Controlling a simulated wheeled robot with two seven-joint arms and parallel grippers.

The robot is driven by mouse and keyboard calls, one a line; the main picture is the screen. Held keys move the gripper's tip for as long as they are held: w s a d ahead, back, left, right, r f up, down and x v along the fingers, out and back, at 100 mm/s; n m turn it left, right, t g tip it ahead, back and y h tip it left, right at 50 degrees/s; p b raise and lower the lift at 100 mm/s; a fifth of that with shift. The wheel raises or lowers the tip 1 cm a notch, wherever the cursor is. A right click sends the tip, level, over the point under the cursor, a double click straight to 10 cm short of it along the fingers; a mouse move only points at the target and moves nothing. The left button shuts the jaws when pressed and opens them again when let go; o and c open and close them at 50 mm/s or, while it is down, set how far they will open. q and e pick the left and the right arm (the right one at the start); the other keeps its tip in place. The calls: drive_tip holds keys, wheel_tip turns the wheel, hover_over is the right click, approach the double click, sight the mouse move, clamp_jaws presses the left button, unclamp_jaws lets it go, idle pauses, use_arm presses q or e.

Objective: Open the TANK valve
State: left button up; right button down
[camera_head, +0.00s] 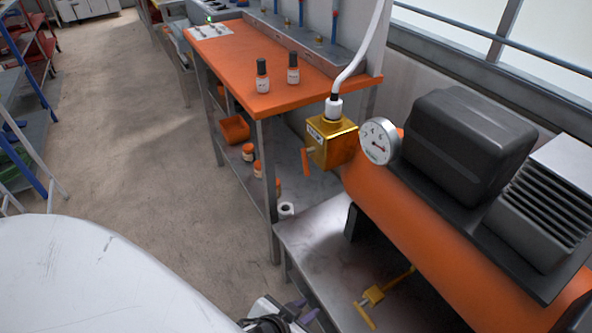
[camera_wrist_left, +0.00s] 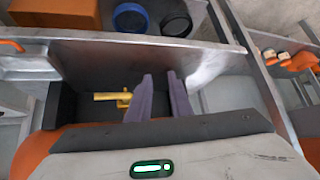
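An orange compressor tank (camera_head: 420,225) lies on a metal stand at the right. A smaller yellow valve (camera_head: 373,295) on a thin pipe sits low beneath the tank. It also shows in the left wrist view (camera_wrist_left: 108,96), left of my fingers. My left gripper (camera_head: 304,310) is at the bottom edge, apart from both valves; its purple fingers (camera_wrist_left: 161,98) stand apart and empty. My right gripper is not in view.
An orange workbench (camera_head: 265,62) with two small bottles (camera_head: 277,75) stands behind, with bins and jars on its lower shelf. A white hose (camera_head: 366,50) rises from the valve block. The metal stand (camera_head: 300,238) edges my left gripper's space. Open floor lies left.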

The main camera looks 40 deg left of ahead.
use_arm(q)
drive_tip(key=w+a+r+n+t+y+b, duration=0.1)
drive_tip(key=w+a+r+n+t+y, duration=0.15)
drive_tip(key=w+a+y, duration=0.35)
drive_tip(key=n+t+y+b, duration=0.2)
drive_tip(key=n+t+y, duration=0.2)
drive_tip(key=n, duration=0.3)
approach(306, 172)
drive_tip(key=p+x, duration=0.1)
drive_tip(key=x, duration=0.6)
drive_tip(key=shift+w+r, duration=0.1)
drive_tip(key=shift+w, duration=0.05)
drive_tip(key=shift+w+a, duration=0.2)
drive_tip(key=shift+w, duration=0.05)
clamp_jaws()
